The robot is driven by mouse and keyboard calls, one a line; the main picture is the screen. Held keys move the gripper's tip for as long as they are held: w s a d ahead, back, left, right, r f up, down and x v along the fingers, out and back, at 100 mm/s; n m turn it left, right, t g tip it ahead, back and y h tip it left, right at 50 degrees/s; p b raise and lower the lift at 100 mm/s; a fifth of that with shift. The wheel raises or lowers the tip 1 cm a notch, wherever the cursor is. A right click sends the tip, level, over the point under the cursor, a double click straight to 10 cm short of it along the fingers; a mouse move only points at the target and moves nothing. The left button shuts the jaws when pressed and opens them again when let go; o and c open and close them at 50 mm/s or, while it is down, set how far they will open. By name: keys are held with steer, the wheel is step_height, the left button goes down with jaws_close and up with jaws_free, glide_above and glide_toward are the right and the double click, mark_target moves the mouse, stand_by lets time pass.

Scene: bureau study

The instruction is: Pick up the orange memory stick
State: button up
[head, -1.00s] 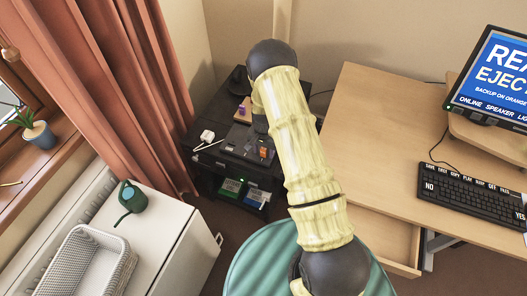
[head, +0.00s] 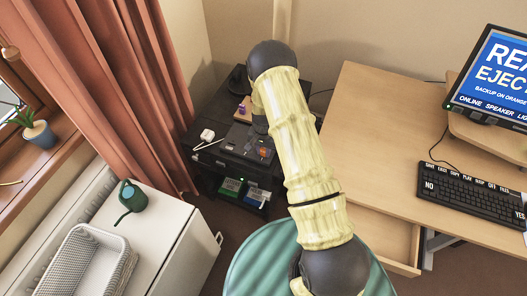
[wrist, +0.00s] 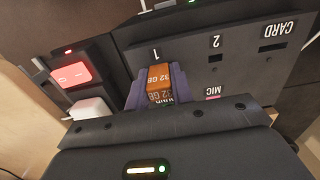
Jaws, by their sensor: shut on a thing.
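The orange memory stick (wrist: 158,76), marked 32 GB, is between the two purple fingers of my gripper (wrist: 159,84) in the wrist view. The fingers are shut on it. It is at the dark box's front, by the slot marked 1; whether its end is still in the slot is hidden.
Slot 2, a CARD slot (wrist: 272,48) and a MIC mark are on the box's face. A red-lit switch (wrist: 72,74) and a white plug (wrist: 90,108) are close on the left. The desk (head: 370,120) with keyboard and monitor stands to the right.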

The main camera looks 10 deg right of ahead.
steer(key=shift+r, duration=0.1)
step_height(320, 180, up, 10)
steer(key=shift+f+b, duration=0.1)
steer(key=shift+b, duration=0.4)
